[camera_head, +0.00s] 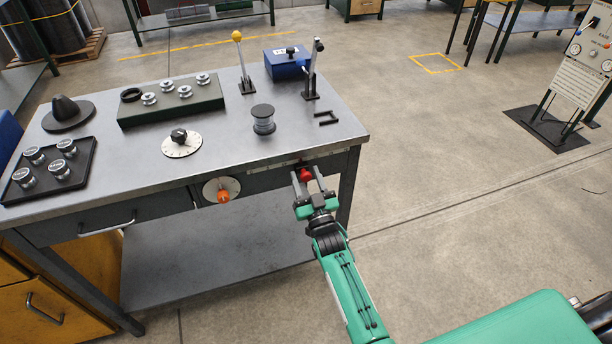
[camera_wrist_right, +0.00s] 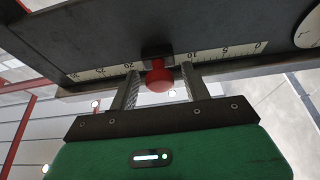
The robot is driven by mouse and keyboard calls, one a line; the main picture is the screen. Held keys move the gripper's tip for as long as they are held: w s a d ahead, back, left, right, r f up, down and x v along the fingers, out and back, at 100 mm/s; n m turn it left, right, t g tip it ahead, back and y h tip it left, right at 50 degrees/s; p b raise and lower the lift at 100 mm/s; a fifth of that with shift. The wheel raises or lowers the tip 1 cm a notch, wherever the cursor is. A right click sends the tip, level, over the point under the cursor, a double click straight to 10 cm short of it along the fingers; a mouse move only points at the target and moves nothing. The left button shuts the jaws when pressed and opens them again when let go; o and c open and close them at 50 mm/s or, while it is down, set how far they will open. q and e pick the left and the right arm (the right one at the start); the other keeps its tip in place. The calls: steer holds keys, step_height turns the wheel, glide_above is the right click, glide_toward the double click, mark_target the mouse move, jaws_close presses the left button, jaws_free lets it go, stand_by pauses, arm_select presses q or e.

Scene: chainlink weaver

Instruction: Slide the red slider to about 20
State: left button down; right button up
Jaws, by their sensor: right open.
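The red slider (camera_head: 305,173) sits on the front edge of the workbench, near its right end. In the right wrist view its round red knob (camera_wrist_right: 158,79) hangs from a dark block on a pale scale (camera_wrist_right: 210,54), seen upside down. The block covers the scale between the 10 and the 20, so the slider stands at about 15. My right gripper (camera_head: 308,180) is open, with one finger on each side of the knob. Small gaps appear between fingers and knob. My left gripper is out of view.
An orange knob on a round dial (camera_head: 222,190) is on the bench front left of the slider. The bench top (camera_head: 228,142) carries a black-knobbed dial (camera_head: 182,145), a spool (camera_head: 263,120), two levers and a blue box (camera_head: 286,64).

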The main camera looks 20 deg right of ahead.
steer(key=shift+w+r, duration=0.1)
steer(key=shift+w, duration=0.15)
jaws_close()
steer(key=d, duration=0.4)
steer(key=shift+d, duration=0.4)
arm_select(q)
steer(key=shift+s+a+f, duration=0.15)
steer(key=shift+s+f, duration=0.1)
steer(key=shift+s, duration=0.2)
arm_select(e)
steer(key=shift+a, duration=0.1)
jaws_free()
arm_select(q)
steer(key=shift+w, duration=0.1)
